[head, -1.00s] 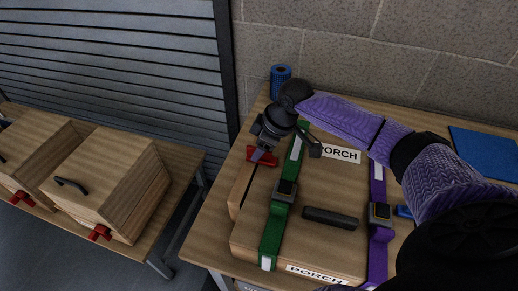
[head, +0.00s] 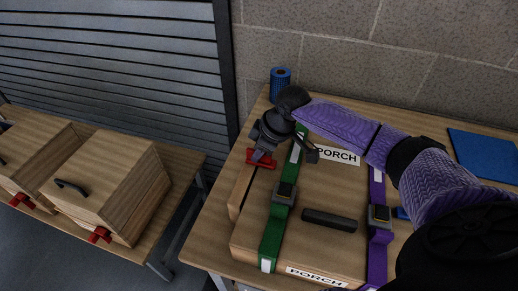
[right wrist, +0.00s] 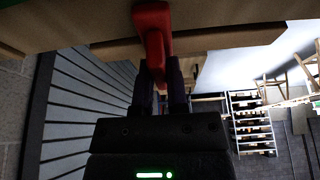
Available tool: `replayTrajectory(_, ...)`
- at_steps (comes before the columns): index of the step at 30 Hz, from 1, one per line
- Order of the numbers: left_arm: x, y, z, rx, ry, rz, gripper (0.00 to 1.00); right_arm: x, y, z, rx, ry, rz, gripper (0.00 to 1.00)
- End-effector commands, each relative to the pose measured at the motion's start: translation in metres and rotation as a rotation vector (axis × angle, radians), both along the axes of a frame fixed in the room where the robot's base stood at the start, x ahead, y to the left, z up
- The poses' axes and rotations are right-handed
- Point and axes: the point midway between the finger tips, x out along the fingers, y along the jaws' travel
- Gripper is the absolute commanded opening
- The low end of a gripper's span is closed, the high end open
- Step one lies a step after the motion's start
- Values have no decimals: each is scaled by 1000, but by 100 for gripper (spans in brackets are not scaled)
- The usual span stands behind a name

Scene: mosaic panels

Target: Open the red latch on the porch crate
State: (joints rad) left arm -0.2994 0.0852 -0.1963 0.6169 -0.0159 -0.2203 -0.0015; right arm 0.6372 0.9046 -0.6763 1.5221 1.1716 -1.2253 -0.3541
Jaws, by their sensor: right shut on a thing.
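The porch crate (head: 325,243) is a wooden box on the table, with PORCH labels on its top and front edge. Its red latch (head: 274,163) is on the left side, near the far corner, and shows large in the right wrist view (right wrist: 152,22). My right gripper (head: 262,157) reaches over the crate from the right and is shut on the latch. In the right wrist view its fingers (right wrist: 160,88) close around the lower part of the red handle. The latch's mount is partly hidden by the gripper. My left gripper is not in view.
A green strap (head: 271,232) and a purple strap (head: 377,256) cross the crate, with a dark handle (head: 329,220) between them. A blue roll (head: 280,82) stands behind. A blue mat (head: 484,155) lies right. Two wooden boxes with red latches sit on the left table (head: 180,160).

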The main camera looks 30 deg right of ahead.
Motion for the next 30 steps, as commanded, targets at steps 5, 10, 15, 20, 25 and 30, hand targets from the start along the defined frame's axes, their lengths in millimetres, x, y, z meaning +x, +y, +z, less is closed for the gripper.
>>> replayTrajectory(5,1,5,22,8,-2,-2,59,-1,2,6,3,1,-71,0)
replayTrajectory(10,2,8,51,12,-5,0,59,-3,5,9,4,2,-201,0)
replayTrajectory(15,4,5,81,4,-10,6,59,-4,8,9,4,2,-362,0)
replayTrajectory(20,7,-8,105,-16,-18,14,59,-4,11,8,5,2,-514,0)
replayTrajectory(25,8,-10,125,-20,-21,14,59,-4,14,6,4,1,-676,0)
replayTrajectory(30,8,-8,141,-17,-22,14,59,-4,17,5,5,0,-838,0)
